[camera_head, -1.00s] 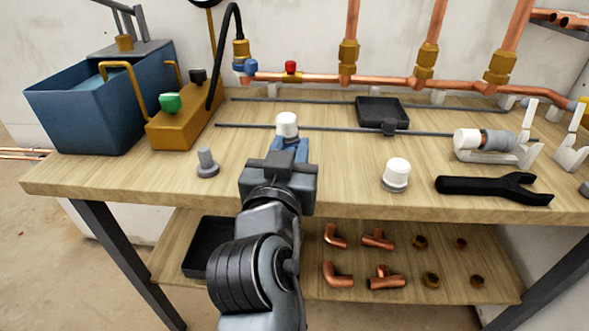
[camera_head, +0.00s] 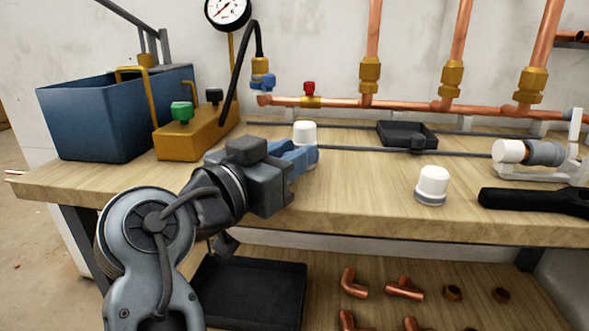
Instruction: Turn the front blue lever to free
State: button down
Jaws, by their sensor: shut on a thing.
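Small blue handles (camera_head: 263,83) sit on the brass fitting at the left end of the copper pipe, below the black hose. Which of them is the front lever, and how it is set, is too small to tell. My gripper (camera_head: 307,154) is well in front and to the right of them. Its blue fingers are shut around the lower part of a white-capped head (camera_head: 304,132). The fingers hide the head's base, so I cannot tell whether it touches the bench.
A red-handled valve (camera_head: 309,89) is on the same pipe. A blue tank (camera_head: 92,125) and brass pump block with green knob (camera_head: 181,112) stand left. Another white-capped head (camera_head: 432,185) and a black wrench (camera_head: 535,200) are on the bench (camera_head: 370,215) to the right.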

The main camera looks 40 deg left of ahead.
jog(key=shift+a+h, duration=0.15)
jog(key=shift+h, duration=0.15)
dwell(0.5)
jog(key=c, duration=1)
grip_release()
jog(key=s, duration=0.5)
jog(key=s+p, duration=0.1)
jog(key=s, duration=0.1)
jog(key=shift+s+d, duration=0.3)
jog(key=shift+s, duration=0.1)
jog(key=shift+c, duration=0.4)
